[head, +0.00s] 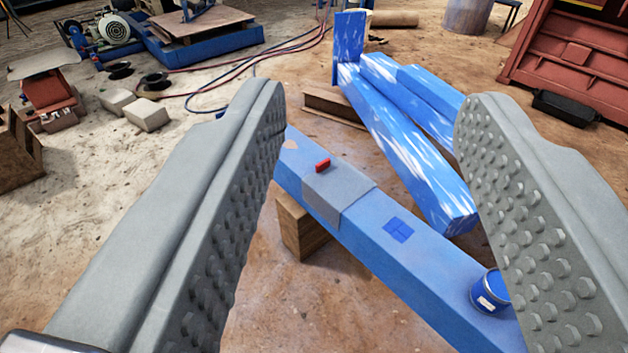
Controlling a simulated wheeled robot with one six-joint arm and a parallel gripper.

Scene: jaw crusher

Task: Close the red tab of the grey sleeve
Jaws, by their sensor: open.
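The grey sleeve (337,194) is wrapped around a long blue beam (375,240) in the middle of the view. The small red tab (322,165) sticks up from the sleeve's top face, near its upper left part. My gripper (372,115) is open and empty, its two grey studded fingers wide apart on either side of the view. The sleeve and tab show in the gap between the fingers, beyond them and apart from them. The left finger hides the beam's far left end.
A blue can (490,292) stands on the beam at lower right, partly behind the right finger. A wooden block (300,226) is under the beam. Blue-and-white beams (405,140) lie behind. A rusty red container (575,60) stands at upper right.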

